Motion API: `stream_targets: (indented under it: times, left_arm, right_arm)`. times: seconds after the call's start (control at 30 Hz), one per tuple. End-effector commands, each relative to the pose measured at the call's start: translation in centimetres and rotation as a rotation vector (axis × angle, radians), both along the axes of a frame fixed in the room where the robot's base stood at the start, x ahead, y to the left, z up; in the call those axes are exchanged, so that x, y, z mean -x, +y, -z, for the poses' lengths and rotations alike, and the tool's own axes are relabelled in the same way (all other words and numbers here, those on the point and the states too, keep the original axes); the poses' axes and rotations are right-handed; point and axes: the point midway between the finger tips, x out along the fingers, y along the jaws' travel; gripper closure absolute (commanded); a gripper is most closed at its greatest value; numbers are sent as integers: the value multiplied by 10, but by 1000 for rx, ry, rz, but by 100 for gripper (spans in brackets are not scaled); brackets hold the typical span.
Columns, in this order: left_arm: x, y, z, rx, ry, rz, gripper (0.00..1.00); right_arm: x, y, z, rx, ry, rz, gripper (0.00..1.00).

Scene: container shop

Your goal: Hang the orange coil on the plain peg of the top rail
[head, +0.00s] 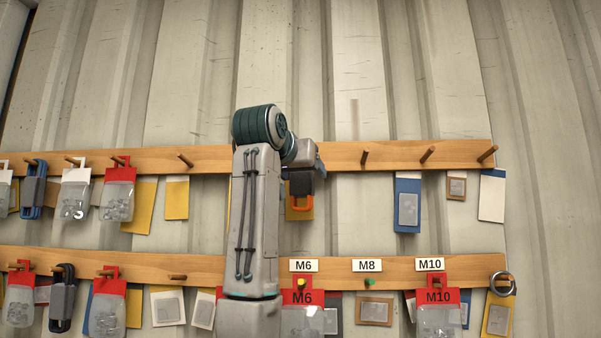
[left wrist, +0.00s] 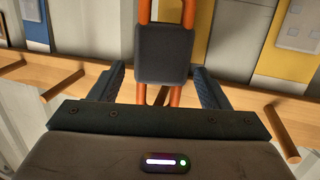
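The orange coil (head: 300,203), an orange loop with a dark block around its middle, hangs just below the top rail (head: 335,160). In the left wrist view, the orange coil (left wrist: 163,52) lies between the fingers of my left gripper (left wrist: 160,88). A gap shows beside the left finger, and the fingers look apart from the coil. In the head view, my left gripper (head: 305,157) is at rail height, partly hidden by its arm. The coil's upper end and any peg behind it are hidden, so I cannot tell whether it rests on one. My right gripper is not in view.
Bare pegs (head: 364,158) stick out of the top rail to the right. A blue coil (head: 34,188) and bagged packs (head: 117,195) hang at the left. The lower rail (head: 215,268) has M6, M8 and M10 labels. The wall above is clear.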

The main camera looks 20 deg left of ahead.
Motion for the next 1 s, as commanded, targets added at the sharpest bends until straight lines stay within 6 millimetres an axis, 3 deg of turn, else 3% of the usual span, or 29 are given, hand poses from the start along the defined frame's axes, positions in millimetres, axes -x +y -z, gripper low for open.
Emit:
stream_targets:
  times: [0.37, 0.8, 1.0]
  left_arm:
    - [6, 0, 1, 0, 0, 0, 29]
    - [84, -4, -9, 0, -4, 0, 29]
    - [104, -5, -15, 0, -1, 0, 29]
  right_arm:
    - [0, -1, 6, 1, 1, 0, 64]
    - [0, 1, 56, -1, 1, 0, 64]
    - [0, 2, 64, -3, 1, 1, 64]
